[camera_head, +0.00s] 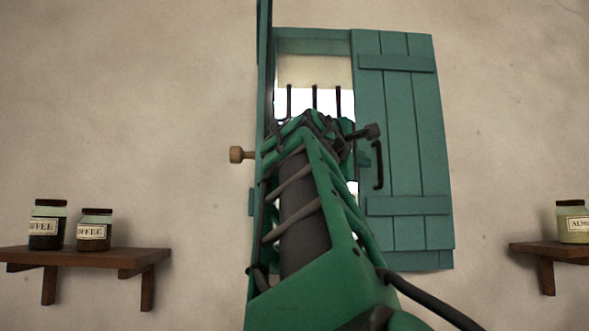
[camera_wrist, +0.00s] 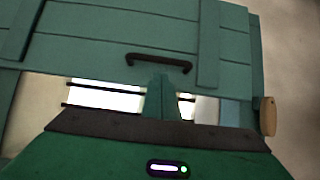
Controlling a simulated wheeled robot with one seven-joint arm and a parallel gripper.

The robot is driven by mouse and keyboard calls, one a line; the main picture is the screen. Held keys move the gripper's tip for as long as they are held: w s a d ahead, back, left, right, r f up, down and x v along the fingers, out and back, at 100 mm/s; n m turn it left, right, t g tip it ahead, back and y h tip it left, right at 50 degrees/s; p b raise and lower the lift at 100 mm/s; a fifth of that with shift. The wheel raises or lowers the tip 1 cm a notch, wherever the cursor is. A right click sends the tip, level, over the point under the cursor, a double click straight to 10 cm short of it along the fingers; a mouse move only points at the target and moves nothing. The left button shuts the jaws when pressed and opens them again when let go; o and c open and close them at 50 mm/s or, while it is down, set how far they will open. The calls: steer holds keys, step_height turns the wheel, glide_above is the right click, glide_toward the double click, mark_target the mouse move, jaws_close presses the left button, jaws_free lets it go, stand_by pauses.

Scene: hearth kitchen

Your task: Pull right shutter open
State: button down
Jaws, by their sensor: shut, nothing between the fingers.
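The right shutter (camera_head: 404,140) is teal and planked, and covers the right half of the window. I cannot tell whether it is slightly ajar. Its dark bar handle (camera_head: 378,165) is near its inner edge. In the wrist view the shutter (camera_wrist: 110,28) fills the top, with the handle (camera_wrist: 158,59) lying across. My gripper (camera_wrist: 160,84) has its fingers together and empty, with the tips just below the handle in that view, apparently not around it. In the head view my arm hides much of the gripper.
The left shutter (camera_head: 264,60) stands out edge-on, close to my arm, with a wooden knob (camera_head: 237,154) on it. Dark bars (camera_head: 314,97) cross the bright window opening. Shelves with jars flank the window at left (camera_head: 110,257) and right (camera_head: 540,247).

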mark_target(376, 168)
steer(key=shift+x, duration=2.5)
